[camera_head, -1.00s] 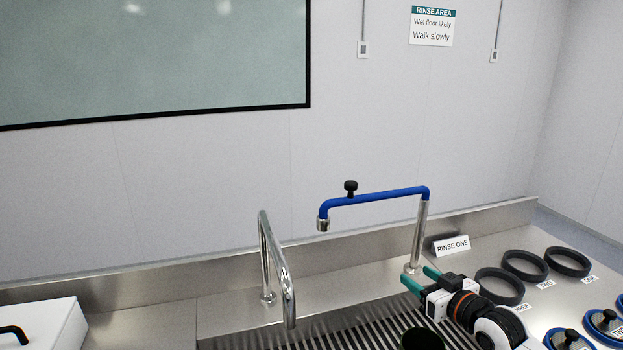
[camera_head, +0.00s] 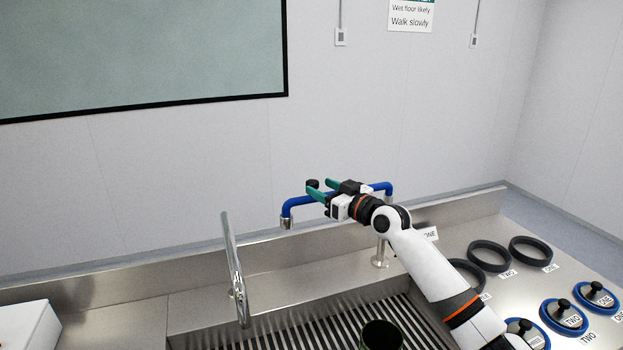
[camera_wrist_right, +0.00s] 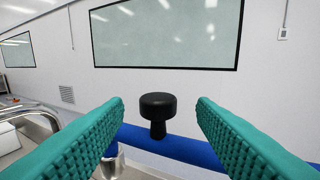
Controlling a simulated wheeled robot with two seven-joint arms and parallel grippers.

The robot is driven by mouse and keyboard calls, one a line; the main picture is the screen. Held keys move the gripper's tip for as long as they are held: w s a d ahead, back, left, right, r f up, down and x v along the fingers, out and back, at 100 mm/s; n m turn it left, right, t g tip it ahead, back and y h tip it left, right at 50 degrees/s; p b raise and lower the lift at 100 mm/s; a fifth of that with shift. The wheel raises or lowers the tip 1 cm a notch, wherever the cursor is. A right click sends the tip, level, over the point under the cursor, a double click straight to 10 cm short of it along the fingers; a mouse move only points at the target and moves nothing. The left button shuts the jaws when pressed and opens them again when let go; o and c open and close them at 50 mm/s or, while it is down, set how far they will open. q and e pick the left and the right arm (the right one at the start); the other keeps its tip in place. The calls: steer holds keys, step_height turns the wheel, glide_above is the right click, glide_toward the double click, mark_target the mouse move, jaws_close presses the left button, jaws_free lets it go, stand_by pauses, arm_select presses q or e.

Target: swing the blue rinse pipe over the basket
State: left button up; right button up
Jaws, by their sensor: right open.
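The blue rinse pipe (camera_head: 298,202) stands on a steel post at the back of the sink, its spout end pointing left. A black knob (camera_head: 312,184) sticks up from its horizontal part. My right gripper (camera_head: 321,189) is open at the pipe, with its teal fingers beside the knob. In the right wrist view the knob (camera_wrist_right: 157,112) stands between the open fingers, with a visible gap on both sides, and the blue pipe (camera_wrist_right: 175,146) runs across below. The slatted basket area (camera_head: 310,335) lies below. My left gripper is not in view.
A chrome faucet (camera_head: 234,270) stands left of the blue pipe. A dark round vessel (camera_head: 381,336) sits on the slats. Black rings (camera_head: 488,256) and blue-rimmed lids (camera_head: 565,318) lie on the right counter. A white box (camera_head: 30,326) is at the left.

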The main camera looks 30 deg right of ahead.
mark_target(317, 186)
steer(key=shift+w+a+p, duration=0.15)
steer(key=shift+w+a, duration=0.05)
steer(key=shift+w, duration=0.9)
steer(key=shift+w+a+p, duration=0.15)
steer(key=shift+w+a, duration=0.05)
steer(key=shift+w, duration=0.85)
jaws_close()
